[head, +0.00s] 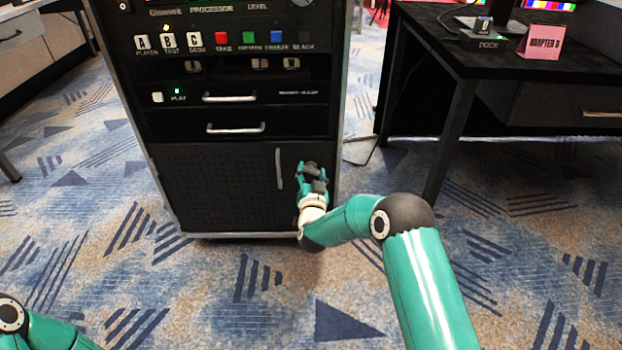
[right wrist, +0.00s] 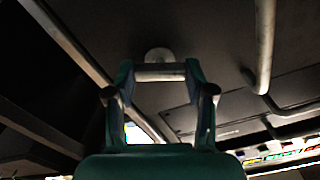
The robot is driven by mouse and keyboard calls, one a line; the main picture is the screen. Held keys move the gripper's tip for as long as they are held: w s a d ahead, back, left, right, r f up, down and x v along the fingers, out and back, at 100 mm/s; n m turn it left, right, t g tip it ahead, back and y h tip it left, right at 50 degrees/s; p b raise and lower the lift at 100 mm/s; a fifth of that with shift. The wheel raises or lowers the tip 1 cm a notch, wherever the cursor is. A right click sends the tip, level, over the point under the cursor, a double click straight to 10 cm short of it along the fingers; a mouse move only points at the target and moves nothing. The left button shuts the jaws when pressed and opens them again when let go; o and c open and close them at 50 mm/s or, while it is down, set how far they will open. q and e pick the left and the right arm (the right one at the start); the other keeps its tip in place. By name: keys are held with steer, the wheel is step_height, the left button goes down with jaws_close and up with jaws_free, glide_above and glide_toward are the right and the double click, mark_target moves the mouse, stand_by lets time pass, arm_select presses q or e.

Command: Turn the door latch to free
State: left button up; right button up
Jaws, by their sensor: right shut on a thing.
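The door latch (right wrist: 160,72) is a small pale bar with a round plate (right wrist: 158,55) behind it, on the dark lower door (head: 215,185) of the rack. In the right wrist view the bar lies crosswise to the long door handle. My right gripper (head: 310,168) is shut on the latch, its two fingers (right wrist: 160,76) at the bar's ends. In the head view the gripper hides most of the latch. The door looks closed. Of my left arm only a part shows at the lower left; its gripper is out of view.
The long door handle (head: 278,168) stands close left of my right gripper. Drawers with pale pulls (head: 235,128) and buttons sit above the door. A black desk (head: 470,70) with a pink sign (head: 541,43) stands right. The patterned carpet in front is clear.

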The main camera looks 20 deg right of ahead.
steer(key=shift+f+m+b, duration=0.1)
steer(key=shift+m+b, duration=0.3)
steer(key=shift+m, duration=0.5)
steer(key=m, duration=0.2)
steer(key=shift+m, duration=0.4)
steer(key=m, duration=0.4)
steer(key=shift+d+m, duration=0.1)
steer(key=shift+m, duration=0.2)
steer(key=m, duration=0.4)
steer(key=shift+d+f, duration=0.1)
steer(key=shift+f, duration=0.1)
steer(key=shift+s+d, duration=0.1)
steer(key=o, duration=1.2)
steer(key=shift+c, duration=0.2)
